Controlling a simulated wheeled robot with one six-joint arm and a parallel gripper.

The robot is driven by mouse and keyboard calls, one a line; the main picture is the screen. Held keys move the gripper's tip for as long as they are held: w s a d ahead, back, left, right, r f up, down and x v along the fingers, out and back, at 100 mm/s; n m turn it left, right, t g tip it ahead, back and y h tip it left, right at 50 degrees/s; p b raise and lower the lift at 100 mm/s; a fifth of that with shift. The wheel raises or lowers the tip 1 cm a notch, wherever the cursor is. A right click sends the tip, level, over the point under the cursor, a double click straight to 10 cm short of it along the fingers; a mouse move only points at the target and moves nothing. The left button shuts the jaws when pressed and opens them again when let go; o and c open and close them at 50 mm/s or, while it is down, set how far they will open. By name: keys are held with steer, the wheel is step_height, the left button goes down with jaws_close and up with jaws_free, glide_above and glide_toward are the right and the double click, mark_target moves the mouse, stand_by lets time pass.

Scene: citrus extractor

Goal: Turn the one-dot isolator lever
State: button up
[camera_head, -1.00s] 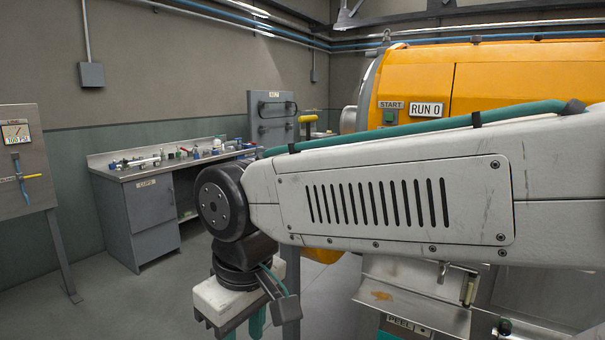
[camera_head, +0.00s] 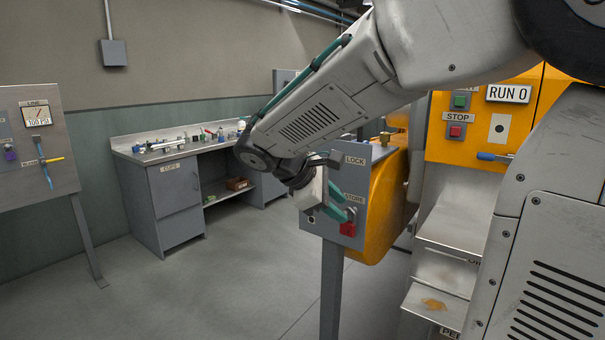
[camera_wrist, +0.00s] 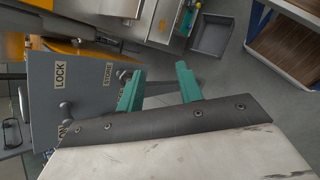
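A white plate with a single black dot (camera_head: 500,128) is on the orange machine front at the right of the head view. A blue-handled lever (camera_head: 493,156) lies roughly level just below it, its right part cut off by my arm. My gripper (camera_head: 350,207) is well to the left of this lever, in front of the grey LOCK/STORE panel. Its two teal fingers are apart and nothing shows between them; the wrist view also shows the open gripper (camera_wrist: 160,72). I cannot make out the one-dot lever in the wrist view.
The grey LOCK/STORE panel (camera_head: 382,153) stands on a post near my gripper, with a red piece (camera_head: 348,228) on it. A STOP button (camera_head: 456,132) is beside the dot plate. A gauge board (camera_head: 30,110) stands left, and a bench (camera_head: 160,160) behind. The left floor is clear.

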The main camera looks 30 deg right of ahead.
steer(key=w+d+f+n+t+h, duration=0.15)
steer(key=w+n+h, duration=0.35)
steer(key=w, duration=0.8)
steer(key=w+d+f+n+t+h, duration=0.1)
steer(key=w+n+t+h, duration=0.4)
steer(key=w, duration=0.8)
steer(key=d, duration=0.2)
steer(key=d+g+y, duration=0.1)
steer(key=d, duration=0.1)
steer(key=w+d+n+g, duration=0.1)
steer(key=d, duration=0.2)
steer(key=shift+g, duration=0.25)
steer(key=shift+a, duration=0.1)
steer(key=shift+c, duration=0.4)
jaws_close()
